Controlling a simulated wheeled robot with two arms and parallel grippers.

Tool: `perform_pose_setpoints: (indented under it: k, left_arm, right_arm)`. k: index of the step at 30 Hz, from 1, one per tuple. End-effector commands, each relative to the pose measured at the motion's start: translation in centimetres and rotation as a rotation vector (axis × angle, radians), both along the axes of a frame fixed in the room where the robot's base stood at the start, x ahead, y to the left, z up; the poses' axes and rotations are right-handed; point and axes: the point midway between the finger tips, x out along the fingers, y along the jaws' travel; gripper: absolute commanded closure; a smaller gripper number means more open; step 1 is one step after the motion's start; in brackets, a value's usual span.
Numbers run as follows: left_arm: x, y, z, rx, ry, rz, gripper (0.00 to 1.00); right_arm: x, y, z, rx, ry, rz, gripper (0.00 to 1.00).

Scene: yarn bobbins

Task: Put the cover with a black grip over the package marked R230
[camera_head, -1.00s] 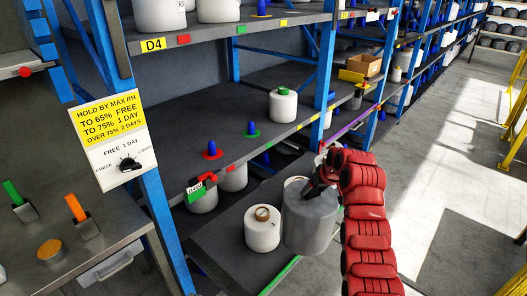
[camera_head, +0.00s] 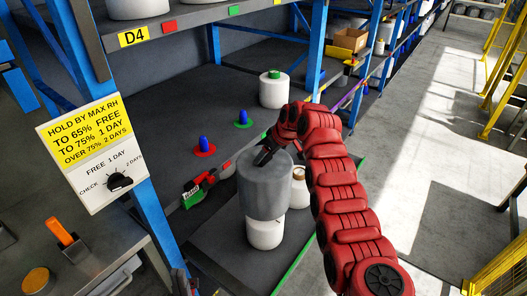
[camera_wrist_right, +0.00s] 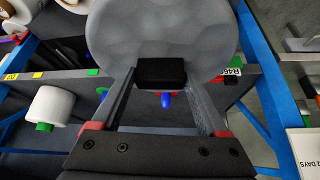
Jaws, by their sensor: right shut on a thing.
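The grey cover (camera_head: 265,192) is a large cylinder in the head view. Its black grip (camera_wrist_right: 160,72) sits between the fingers of my right gripper (camera_head: 264,156), which is shut on it. The cover hangs upright over a white package (camera_head: 265,232), whose lower part shows beneath it. I cannot tell whether the cover surrounds the package's top or is only in front of it. Another white package (camera_head: 300,173) stands just behind to the right. No R230 mark is readable. A dark part of what seems my left gripper (camera_head: 181,283) shows at the bottom edge.
The packages stand on a low dark platform (camera_head: 215,250) with a green edge. The shelf (camera_head: 190,110) above holds a green-topped white package (camera_head: 273,90) and two blue pegs. A blue post with a humidity sign (camera_head: 88,150) stands left. The aisle floor at right is clear.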

Motion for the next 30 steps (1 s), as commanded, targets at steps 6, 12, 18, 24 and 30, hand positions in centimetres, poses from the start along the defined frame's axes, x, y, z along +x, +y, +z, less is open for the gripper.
perform_pose_setpoints:
  k: [6, 12, 18, 24, 30]
  left_arm:
    - [0.0, 0.0, -0.3, 0.000, 0.000, 0.000, 1.00]
    - [0.0, 0.0, -2.2, 0.000, 0.000, 0.000, 1.00]
    - [0.0, 0.0, -4.0, 0.000, 0.000, 0.000, 1.00]
    - [0.0, 0.0, -4.2, 0.000, 0.000, 0.000, 1.00]
    - [0.0, 0.0, -4.1, 0.000, 0.000, 0.000, 1.00]
  right_arm:
    - [0.0, 0.0, -0.1, 0.001, -0.001, 0.002, 1.00]
    - [0.0, -0.3, -0.5, -0.001, -0.003, 0.029, 1.00]
    - [-0.1, -0.2, -2.9, -0.001, 0.000, 0.027, 1.00]
    - [-0.1, -0.2, -3.3, -0.001, 0.000, 0.027, 1.00]
    - [-0.1, -0.3, -3.2, -0.001, -0.001, 0.026, 1.00]
